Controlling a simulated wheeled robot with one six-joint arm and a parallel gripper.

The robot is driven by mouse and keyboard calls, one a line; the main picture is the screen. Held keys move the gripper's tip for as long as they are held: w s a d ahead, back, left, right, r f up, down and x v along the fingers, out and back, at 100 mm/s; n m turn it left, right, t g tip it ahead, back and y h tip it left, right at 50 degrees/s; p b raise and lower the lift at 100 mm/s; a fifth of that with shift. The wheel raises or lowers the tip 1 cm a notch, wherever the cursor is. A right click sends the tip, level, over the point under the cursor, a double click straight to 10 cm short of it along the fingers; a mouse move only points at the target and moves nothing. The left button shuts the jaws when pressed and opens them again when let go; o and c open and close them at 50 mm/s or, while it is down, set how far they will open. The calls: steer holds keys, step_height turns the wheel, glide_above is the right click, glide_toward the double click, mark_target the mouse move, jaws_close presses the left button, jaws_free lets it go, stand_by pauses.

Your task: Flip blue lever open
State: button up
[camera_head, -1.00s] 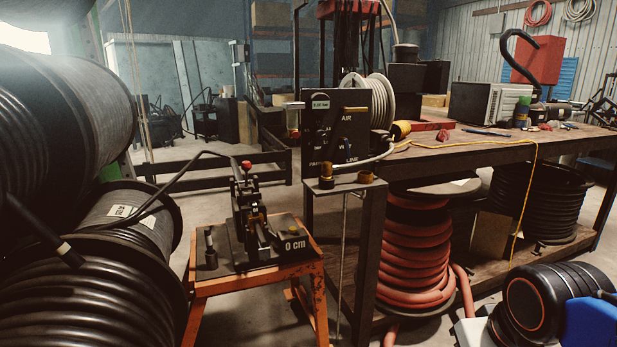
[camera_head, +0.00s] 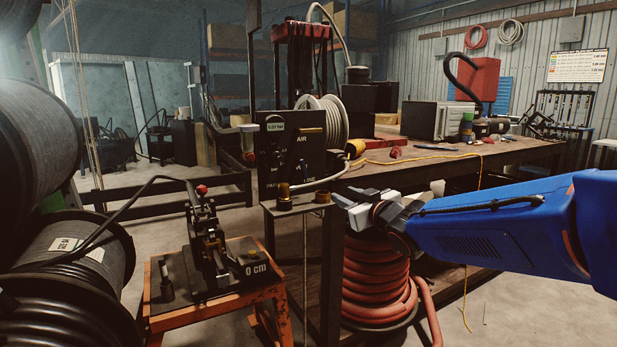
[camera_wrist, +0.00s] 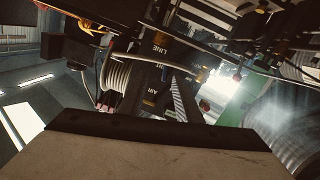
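The small blue lever (camera_head: 303,167) is on the front of the black air panel (camera_head: 272,158), between the words AIR and LINE. It looks roughly upright, but is too small to judge exactly. In the wrist view, where the panel appears upside down, a small blue part (camera_wrist: 165,73) shows between the same words. My gripper (camera_head: 348,203) is to the right of the panel and a little lower, in front of the bench, apart from the lever. Its pale jaw block (camera_wrist: 150,155) fills the bottom of the wrist view. The gap between the fingers cannot be made out.
Brass fittings (camera_head: 284,197) stand on the ledge below the panel. A hose crimper (camera_head: 207,245) sits on an orange stand at lower left. A red hose reel (camera_head: 375,285) is under the wooden bench (camera_head: 450,165). A pale hose (camera_head: 325,182) curves past the panel.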

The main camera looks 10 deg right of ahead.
mark_target(305, 173)
steer(key=shift+n+t+y, duration=0.3)
steer(key=shift+n+y, duration=0.2)
steer(key=shift+y, duration=0.2)
steer(key=x, duration=0.6)
steer(key=a+x, duration=0.1)
steer(key=x, duration=0.6)
steer(key=r+x, duration=0.1)
steer(key=x, duration=0.5)
steer(key=shift+s+a, duration=0.1)
steer(key=shift+a, duration=0.1)
jaws_close()
